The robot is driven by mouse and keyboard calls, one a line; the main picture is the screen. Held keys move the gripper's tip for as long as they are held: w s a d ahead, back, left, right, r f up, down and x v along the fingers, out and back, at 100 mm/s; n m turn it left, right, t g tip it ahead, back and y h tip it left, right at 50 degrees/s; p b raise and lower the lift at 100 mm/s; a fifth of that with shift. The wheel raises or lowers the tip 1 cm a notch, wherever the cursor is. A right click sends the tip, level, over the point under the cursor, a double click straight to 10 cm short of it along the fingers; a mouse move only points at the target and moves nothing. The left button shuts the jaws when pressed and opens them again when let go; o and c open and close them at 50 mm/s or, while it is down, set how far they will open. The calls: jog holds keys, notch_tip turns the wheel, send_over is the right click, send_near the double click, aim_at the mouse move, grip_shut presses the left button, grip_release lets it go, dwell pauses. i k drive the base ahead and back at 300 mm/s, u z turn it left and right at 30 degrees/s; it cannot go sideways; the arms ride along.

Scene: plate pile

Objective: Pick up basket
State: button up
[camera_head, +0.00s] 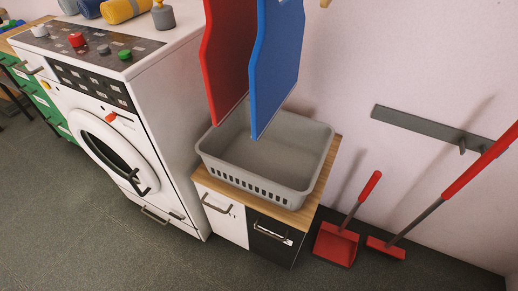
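A grey plastic basket (300,184) with slots along its front wall stands upright on a small wooden-topped cabinet (296,216). It looks empty, though its back left part is hidden behind a red panel (224,60) and a blue panel (276,70) that hang in front of it in the picture. I cannot tell what holds these panels, as their tops leave the frame.
A red dustpan (336,244) and a red long-handled tool (388,248) are right of the cabinet. A grey rail (425,125) is on the wall. The floor in front is clear.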

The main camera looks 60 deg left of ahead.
aim_at(281, 169)
jog(key=u, duration=0.85)
jog(key=i, duration=0.85)
jog(key=u, duration=0.9)
